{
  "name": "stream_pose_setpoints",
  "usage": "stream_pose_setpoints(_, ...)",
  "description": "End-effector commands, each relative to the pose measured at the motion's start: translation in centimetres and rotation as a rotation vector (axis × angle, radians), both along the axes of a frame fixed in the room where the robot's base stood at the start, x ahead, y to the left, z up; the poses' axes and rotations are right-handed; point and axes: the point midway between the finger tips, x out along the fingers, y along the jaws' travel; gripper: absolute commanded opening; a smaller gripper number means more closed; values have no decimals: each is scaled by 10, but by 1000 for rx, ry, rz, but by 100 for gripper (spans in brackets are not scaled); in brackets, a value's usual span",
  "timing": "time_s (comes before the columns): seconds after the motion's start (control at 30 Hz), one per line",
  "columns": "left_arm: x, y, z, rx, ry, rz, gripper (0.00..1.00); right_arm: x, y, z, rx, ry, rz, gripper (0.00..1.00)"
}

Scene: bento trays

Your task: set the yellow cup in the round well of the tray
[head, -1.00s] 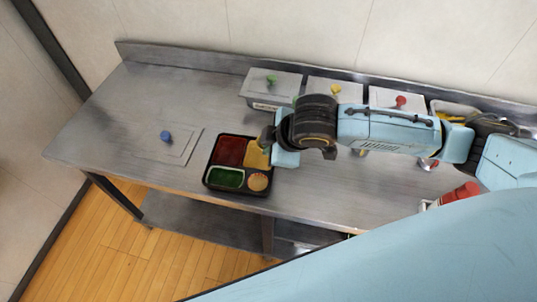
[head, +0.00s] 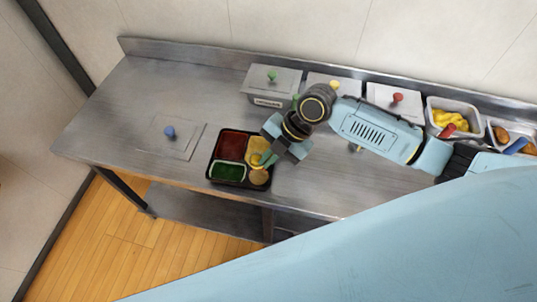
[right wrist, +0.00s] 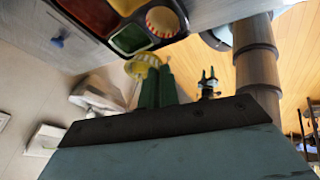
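The black tray (head: 215,158) lies on the steel table with red, yellow and green sections. A round tan item with a ribbed side sits at its front right corner (head: 259,177) and also shows in the right wrist view (right wrist: 162,20). My right gripper (head: 266,160) is low over the tray's right side. In the right wrist view its green fingers (right wrist: 156,82) are close together on the ribbed yellow cup (right wrist: 142,66), near the tray but apart from it. In the head view the gripper partly hides the cup. My left gripper (right wrist: 208,80) shows small, its fingers apart.
Lidded bins with a green knob (head: 272,76), a yellow knob (head: 334,85) and a red knob (head: 397,97) line the back. An open bin of yellow food (head: 446,117) is to their right. A flat lid with a blue knob (head: 169,132) lies left.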

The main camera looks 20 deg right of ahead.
Motion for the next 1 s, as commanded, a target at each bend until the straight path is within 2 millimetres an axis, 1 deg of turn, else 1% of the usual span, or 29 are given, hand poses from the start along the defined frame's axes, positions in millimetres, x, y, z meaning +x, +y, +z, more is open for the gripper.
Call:
stream_pose_setpoints(0.27, -1, 0, -20, 0, 2, 0, 42, 0, 0, -22, -2, 0, -1, 0)
stream_pose_setpoints(0.6, -2, 0, -49, 1, 4, 0, 42, 0, -1, -56, -4, 1, -3, 0)
stream_pose_setpoints(0.83, -2, 0, -64, 1, 4, -1, 42, 0, -1, -77, -3, 0, -2, 0)
stream_pose_setpoints(1.0, -2, 0, -69, 1, 4, -1, 42, 0, 0, -86, -3, 0, -2, 0)
